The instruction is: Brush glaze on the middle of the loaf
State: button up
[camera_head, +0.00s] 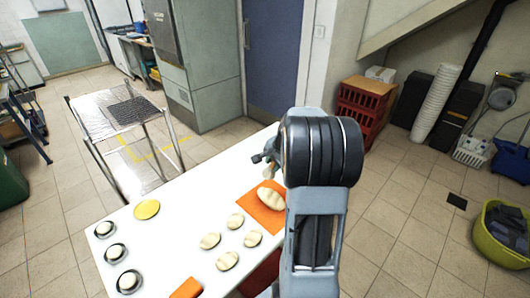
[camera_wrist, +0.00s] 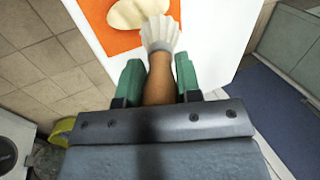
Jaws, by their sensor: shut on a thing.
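The pale loaf (camera_head: 271,198) lies on an orange mat (camera_head: 252,205) on the white table; part of it shows at the top of the wrist view (camera_wrist: 138,12). My gripper (camera_wrist: 159,82) is shut on the brown handle of a brush (camera_wrist: 160,35) with pale bristles. In the wrist view the bristles point toward the loaf and overlap its near edge; I cannot tell whether they touch. In the head view the gripper (camera_head: 268,160) is just beyond the loaf, and my arm hides much of it and the brush.
Several pale buns (camera_head: 228,261) lie left of the mat. A metal cart (camera_head: 112,100) stands behind; red crates (camera_head: 362,105) stand at the back right.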

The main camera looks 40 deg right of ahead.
jog(key=shift+w+d+r, duration=0.1)
jog(key=shift+w+d, duration=0.05)
jog(key=shift+d, duration=0.1)
notch_tip(320, 180, down, 5)
jog(key=b, duration=0.4)
jog(key=shift+r, duration=0.15)
jog(key=shift+r, duration=0.1)
